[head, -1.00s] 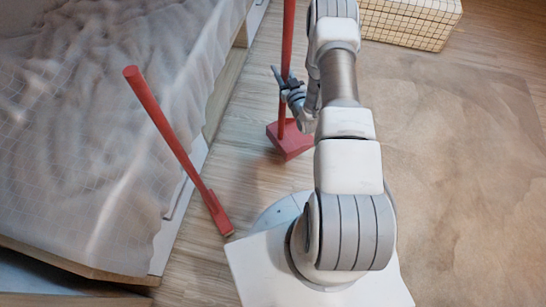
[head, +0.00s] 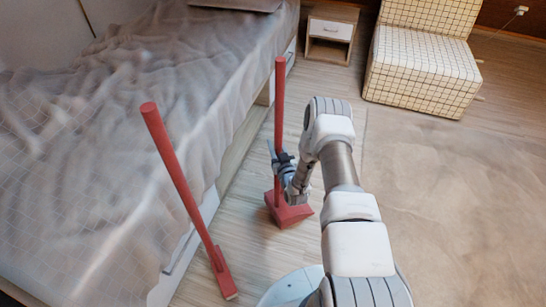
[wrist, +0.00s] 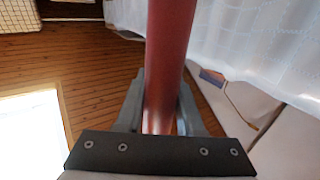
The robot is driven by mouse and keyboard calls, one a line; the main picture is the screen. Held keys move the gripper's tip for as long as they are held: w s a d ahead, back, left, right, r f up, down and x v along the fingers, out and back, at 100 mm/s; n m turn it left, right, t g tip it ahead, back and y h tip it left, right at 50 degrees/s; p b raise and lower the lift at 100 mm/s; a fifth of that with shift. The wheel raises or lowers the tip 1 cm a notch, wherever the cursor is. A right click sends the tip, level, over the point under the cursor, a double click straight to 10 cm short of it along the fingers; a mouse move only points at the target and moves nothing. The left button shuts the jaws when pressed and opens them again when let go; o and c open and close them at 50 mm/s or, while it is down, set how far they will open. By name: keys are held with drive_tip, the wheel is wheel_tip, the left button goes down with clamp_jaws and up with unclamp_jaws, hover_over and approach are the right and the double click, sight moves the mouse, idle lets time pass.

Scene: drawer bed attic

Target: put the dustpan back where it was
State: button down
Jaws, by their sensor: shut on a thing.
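The red dustpan (head: 288,212) stands about upright on its long handle, close to the bed's side, with its pan at or just above the floor; I cannot tell if it touches. My gripper (head: 281,160) is shut on the dustpan's handle, a little above the pan. In the wrist view the red handle (wrist: 170,50) rises between the two fingers of my gripper (wrist: 160,112). The pan is not in the wrist view.
A second red long-handled tool (head: 185,190) leans against the bed (head: 130,150) at the left. A small nightstand (head: 330,35) and a checkered chair (head: 425,60) stand at the back. Bare floor and a beige rug (head: 450,190) lie to the right.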

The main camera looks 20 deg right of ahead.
drive_tip(key=shift+w+a+f+b, duration=0.15)
drive_tip(key=shift+f+b, duration=0.2)
drive_tip(key=shift+f, duration=0.4)
drive_tip(key=shift+a+f+b, duration=0.2)
drive_tip(key=shift+f+b, duration=0.2)
drive_tip(key=shift+f, duration=0.35)
drive_tip(key=shift+w+a+f+b, duration=0.15)
drive_tip(key=shift+f+b, duration=0.2)
drive_tip(key=shift+f, duration=0.55)
drive_tip(key=c, duration=0.5)
unclamp_jaws()
drive_tip(key=s+p, duration=0.4)
drive_tip(key=s, duration=0.8)
drive_tip(key=shift+s, duration=0.1)
